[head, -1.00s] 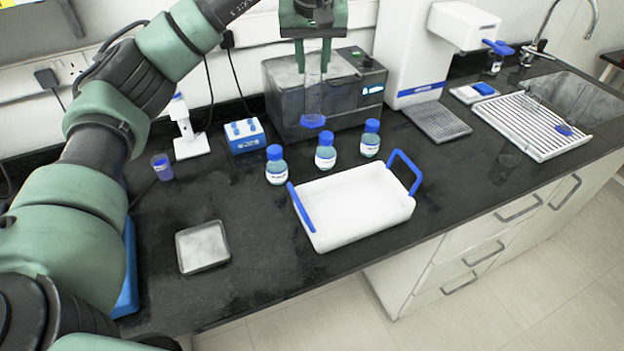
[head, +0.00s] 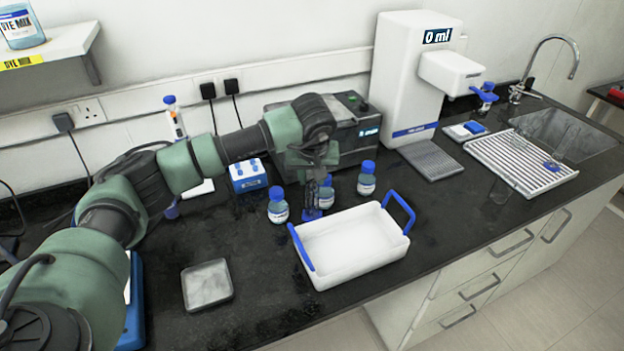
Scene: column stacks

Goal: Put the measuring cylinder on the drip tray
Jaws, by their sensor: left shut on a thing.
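The measuring cylinder is a clear tube on a blue base (head: 312,214). My left gripper (head: 318,176) is shut on its upper part and holds it roughly upright. The base is among the blue-capped bottles, just behind the white carrier tray. I cannot tell whether the base touches the counter. The gripper hides the cylinder's top. The drip tray (head: 432,160) is a grey ribbed plate under the white dispenser, to the right of the gripper, and looks empty. My right gripper is out of view.
Several blue-capped bottles (head: 278,207) stand close to the cylinder. The white carrier tray (head: 350,242) with blue handles is in front. The dispenser (head: 411,75) reads 0 ml. A white draining rack (head: 500,160) with a clear item is at right. A grey dish (head: 207,285) sits front left.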

